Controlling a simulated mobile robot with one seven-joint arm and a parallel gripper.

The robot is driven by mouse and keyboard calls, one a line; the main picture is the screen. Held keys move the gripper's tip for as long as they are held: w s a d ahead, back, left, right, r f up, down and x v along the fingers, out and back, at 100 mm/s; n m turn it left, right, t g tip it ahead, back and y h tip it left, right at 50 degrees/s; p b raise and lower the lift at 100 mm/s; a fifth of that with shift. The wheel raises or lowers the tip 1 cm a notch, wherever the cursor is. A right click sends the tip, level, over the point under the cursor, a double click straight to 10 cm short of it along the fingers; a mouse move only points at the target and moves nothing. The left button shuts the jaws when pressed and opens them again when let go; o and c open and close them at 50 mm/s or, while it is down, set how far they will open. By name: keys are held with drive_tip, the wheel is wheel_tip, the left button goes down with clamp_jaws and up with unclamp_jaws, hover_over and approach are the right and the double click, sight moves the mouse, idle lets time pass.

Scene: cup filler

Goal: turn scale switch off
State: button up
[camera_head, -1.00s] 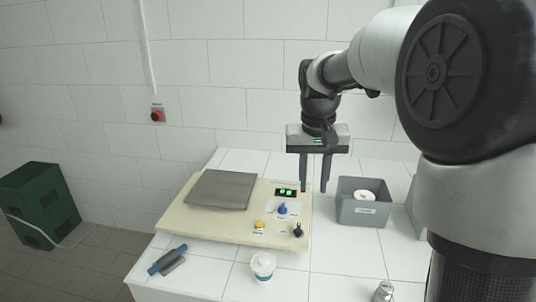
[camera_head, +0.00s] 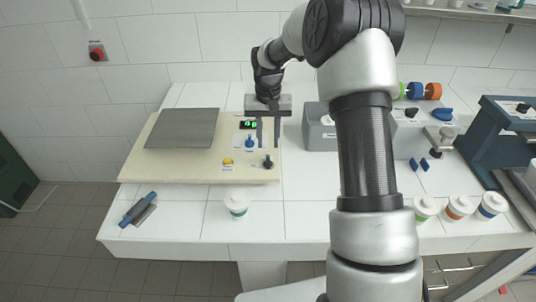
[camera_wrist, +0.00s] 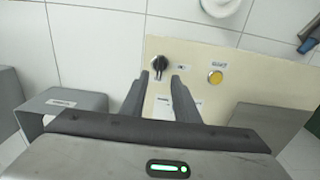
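A cream scale board (camera_head: 190,170) carries a grey weighing plate (camera_head: 182,128) and a lit green display (camera_head: 248,124). A black knob switch (camera_head: 268,162) sits at its front right corner; it also shows in the wrist view (camera_wrist: 159,64). A blue knob (camera_head: 249,142) and a yellow button (camera_head: 227,162) are nearby. My gripper (camera_head: 268,145) points down behind the black knob, fingers apart and empty. In the wrist view my fingertips (camera_wrist: 167,77) are close to the black knob, which lies outside the gap; contact cannot be told. The small labels are unreadable.
A grey bin (camera_head: 318,138) stands right of the board, partly behind my arm. A white cup (camera_head: 237,203) stands in front of the board, and a blue-grey tool (camera_head: 138,210) lies at the table's left front. Several lidded cups stand at the right.

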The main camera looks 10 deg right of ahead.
sight(268, 158)
wheel_tip(268, 158, down, 7)
drive_tip(key=shift+f, duration=0.1)
idle(0.3)
clamp_jaws()
